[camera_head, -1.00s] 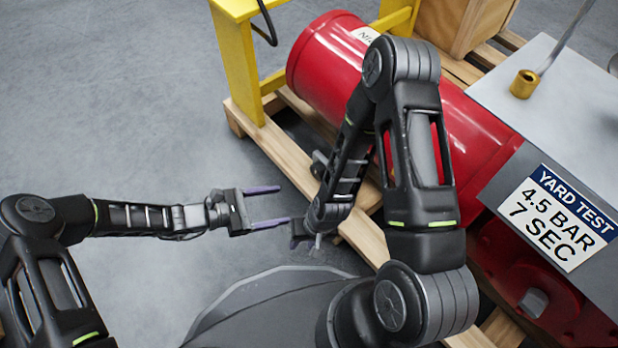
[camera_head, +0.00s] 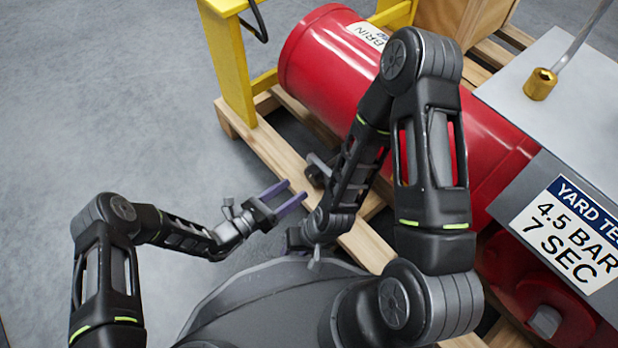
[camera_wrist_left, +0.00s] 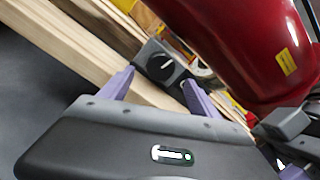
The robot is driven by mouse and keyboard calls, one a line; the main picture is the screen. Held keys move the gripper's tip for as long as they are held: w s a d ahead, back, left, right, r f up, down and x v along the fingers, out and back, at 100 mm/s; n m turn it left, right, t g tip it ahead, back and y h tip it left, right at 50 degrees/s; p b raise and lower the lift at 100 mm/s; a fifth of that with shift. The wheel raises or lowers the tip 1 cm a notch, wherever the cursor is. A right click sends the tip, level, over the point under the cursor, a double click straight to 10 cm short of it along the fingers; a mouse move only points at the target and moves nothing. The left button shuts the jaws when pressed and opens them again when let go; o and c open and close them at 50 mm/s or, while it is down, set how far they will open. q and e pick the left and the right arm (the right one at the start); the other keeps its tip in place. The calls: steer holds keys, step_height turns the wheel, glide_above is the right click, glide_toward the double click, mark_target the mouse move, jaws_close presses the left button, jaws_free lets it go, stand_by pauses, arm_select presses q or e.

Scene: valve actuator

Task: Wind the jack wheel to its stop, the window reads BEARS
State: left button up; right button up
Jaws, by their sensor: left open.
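My left gripper (camera_head: 295,190) is open and empty, its two purple fingers pointing up and right in the head view. In the left wrist view the fingers (camera_wrist_left: 158,78) stand apart, with a grey block bearing a black round knob (camera_wrist_left: 160,67) seen beyond the gap. A small dark part (camera_head: 318,168) beside my right arm, just past the fingertips, may be that block. I cannot tell whether it belongs to the jack wheel. No reading window is legible. My right gripper (camera_head: 298,240) is below the left one, mostly hidden by its own wrist.
A red cylinder (camera_head: 325,70) lies on a wooden pallet (camera_head: 265,150) beside a yellow frame (camera_head: 232,75). A grey cabinet with a YARD TEST sign (camera_head: 570,240) stands at the right, above a red casting (camera_head: 535,290). Open floor lies at the left.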

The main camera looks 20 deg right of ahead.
mark_target(310, 178)
arm_select(q)
steer(key=b+x, duration=0.2)
steer(key=x, duration=0.4)
steer(key=shift+f, duration=0.15)
steer(key=shift+w+d, duration=0.15)
steer(key=shift+d, duration=0.3)
steer(key=shift+c, duration=0.2)
steer(key=c, duration=1.3)
steer(key=shift+m, duration=0.4)
